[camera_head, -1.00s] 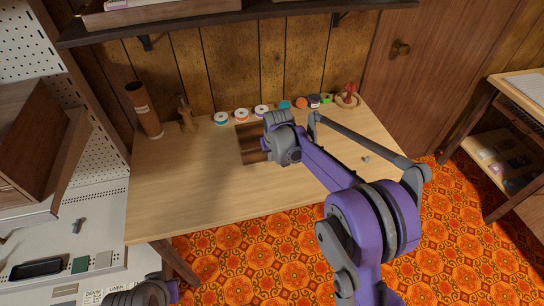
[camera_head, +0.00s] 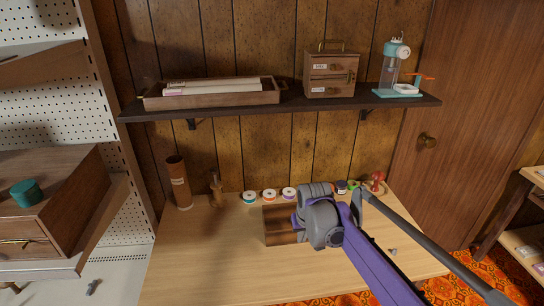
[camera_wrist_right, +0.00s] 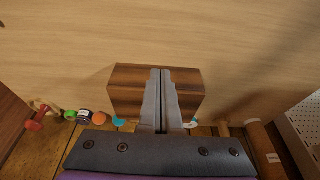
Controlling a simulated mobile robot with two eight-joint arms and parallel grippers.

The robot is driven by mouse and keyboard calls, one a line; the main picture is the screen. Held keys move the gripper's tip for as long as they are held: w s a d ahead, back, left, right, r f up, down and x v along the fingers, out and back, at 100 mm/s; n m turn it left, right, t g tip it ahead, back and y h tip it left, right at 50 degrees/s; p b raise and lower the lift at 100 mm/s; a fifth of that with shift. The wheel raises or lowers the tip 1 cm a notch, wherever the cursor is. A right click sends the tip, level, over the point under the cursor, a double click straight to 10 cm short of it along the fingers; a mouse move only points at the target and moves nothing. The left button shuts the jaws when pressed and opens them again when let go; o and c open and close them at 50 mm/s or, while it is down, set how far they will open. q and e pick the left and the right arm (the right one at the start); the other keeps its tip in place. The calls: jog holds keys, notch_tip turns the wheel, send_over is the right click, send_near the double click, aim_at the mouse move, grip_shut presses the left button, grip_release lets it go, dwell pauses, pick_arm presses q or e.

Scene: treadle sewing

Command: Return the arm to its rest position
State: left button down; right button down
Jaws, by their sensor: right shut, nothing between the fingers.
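My right arm comes in from the lower right in the head view, its grey wrist over the wooden table (camera_head: 200,260). The right gripper's fingers are hidden behind the wrist there. In the wrist view the right gripper (camera_wrist_right: 161,72) has its two grey fingers together, with nothing between them. A dark brown wooden box (camera_head: 283,225) stands on the table just left of the wrist. The same box (camera_wrist_right: 125,88) lies behind the fingers in the wrist view; I cannot tell how far below them it is. My left gripper is out of view.
Thread spools (camera_head: 269,195) line the table's back edge, with a brown cylinder (camera_head: 179,185) at the left and a red object (camera_head: 377,182) at the right. A dark shelf (camera_head: 300,107) hangs above. The table's left half is mostly clear.

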jog(key=s+d+r+p, duration=0.1)
jog(key=s+p, duration=0.1)
jog(key=s, duration=0.8)
jog(key=s+d+r+t+p, duration=0.1)
jog(key=s+p, duration=0.1)
jog(key=s, duration=0.8)
jog(key=s+d+r+t+p, duration=0.1)
jog(key=s+p, duration=0.1)
jog(key=s, duration=0.8)
jog(key=shift+s+d+r+p, duration=0.25)
jog(key=shift+r+p, duration=0.05)
jog(key=shift+p, duration=0.05)
